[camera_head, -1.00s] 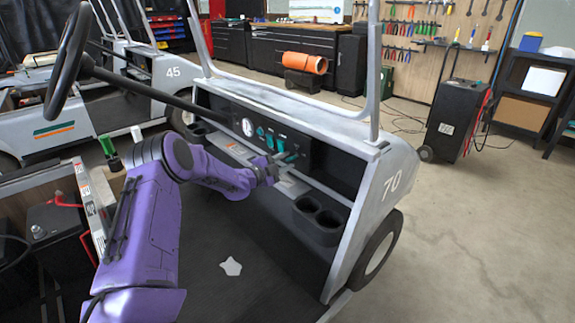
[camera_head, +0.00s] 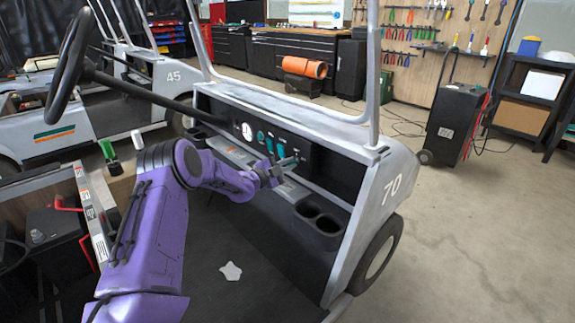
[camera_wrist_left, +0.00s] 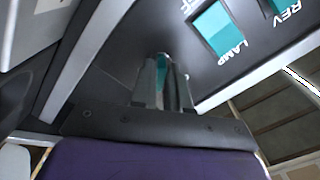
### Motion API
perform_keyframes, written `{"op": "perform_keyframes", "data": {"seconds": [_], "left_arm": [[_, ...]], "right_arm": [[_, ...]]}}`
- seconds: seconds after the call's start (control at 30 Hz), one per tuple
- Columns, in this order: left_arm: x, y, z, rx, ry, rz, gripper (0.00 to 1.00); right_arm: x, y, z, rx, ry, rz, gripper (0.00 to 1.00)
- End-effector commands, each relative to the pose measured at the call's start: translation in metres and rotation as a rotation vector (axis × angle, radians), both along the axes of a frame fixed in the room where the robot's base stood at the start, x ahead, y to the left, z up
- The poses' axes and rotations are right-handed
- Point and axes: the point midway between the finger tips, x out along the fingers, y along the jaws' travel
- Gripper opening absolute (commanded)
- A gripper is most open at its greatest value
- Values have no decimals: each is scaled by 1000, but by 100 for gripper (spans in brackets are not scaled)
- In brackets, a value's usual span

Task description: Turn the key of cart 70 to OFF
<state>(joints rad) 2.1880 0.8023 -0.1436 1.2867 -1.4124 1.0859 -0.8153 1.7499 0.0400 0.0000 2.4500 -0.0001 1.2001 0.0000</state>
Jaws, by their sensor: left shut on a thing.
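Cart 70 (camera_head: 392,189) stands in front of me, its white number on the side panel. Its black dash (camera_head: 300,148) carries a round gauge (camera_head: 247,131) and teal switches. My left gripper (camera_head: 290,162) reaches across the cart to the right part of the dash. In the left wrist view its fingers (camera_wrist_left: 163,78) are shut on a small teal piece (camera_wrist_left: 163,62), which looks like the key. The fingers cover most of it, and its OFF mark cannot be read. A teal switch (camera_wrist_left: 219,29) marked LAMP and another by REV sit beside it. My right gripper is out of view.
Cup holders (camera_head: 320,222) sit right of the gripper. A roof post (camera_head: 373,75) rises at the right front. Cart 45 (camera_head: 150,78) is behind at left. Open floor lies to the right.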

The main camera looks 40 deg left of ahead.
Motion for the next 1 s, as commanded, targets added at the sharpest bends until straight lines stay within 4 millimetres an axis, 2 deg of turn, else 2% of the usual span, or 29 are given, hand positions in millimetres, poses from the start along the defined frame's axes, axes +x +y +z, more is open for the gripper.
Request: {"op": "perform_keyframes", "data": {"seconds": [1.0], "left_arm": [[0, 0, 1, -836, 74, 0, 0]], "right_arm": [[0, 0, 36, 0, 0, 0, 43]]}}
